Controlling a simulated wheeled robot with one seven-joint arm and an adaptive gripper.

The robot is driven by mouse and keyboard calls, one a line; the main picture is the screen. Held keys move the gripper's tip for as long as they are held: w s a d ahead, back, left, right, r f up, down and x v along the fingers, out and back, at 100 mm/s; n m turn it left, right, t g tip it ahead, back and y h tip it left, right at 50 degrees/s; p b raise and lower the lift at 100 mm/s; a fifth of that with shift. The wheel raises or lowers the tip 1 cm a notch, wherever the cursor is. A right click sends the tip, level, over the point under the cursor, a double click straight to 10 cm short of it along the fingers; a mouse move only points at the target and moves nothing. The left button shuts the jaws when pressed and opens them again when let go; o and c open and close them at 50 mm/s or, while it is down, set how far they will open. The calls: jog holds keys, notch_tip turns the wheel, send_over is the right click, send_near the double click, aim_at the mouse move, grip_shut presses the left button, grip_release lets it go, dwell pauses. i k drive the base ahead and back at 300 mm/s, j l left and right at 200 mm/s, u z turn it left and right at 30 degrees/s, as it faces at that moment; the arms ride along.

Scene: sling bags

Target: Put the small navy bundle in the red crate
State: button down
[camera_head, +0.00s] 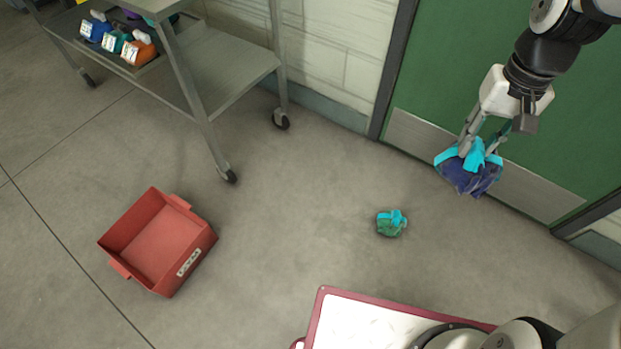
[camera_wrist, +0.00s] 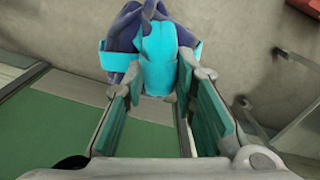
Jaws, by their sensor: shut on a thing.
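The small navy bundle (camera_head: 468,178) has cyan straps wrapped around it. My gripper (camera_head: 482,142) is shut on its cyan top and holds it up in the air at the upper right of the head view, in front of the green door. In the wrist view the navy bundle (camera_wrist: 125,32) and its cyan strap (camera_wrist: 157,55) show between and beyond the fingers (camera_wrist: 155,95). The red crate (camera_head: 187,265) stands on the floor at the lower left of the head view, well apart from the bundle. Its visible inside is empty. A corner of red shows in the wrist view (camera_wrist: 302,22).
A small green bundle with cyan straps (camera_head: 391,223) lies on the floor between the crate and my gripper. A grey wheeled cart (camera_head: 225,80) with several small coloured bundles stands at the upper left. The floor around the crate is mostly clear.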

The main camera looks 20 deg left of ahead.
aim_at(157, 262)
jog(key=u, duration=1.8)
jog(key=i+j+u, duration=0.45)
jog(key=i, duration=0.4)
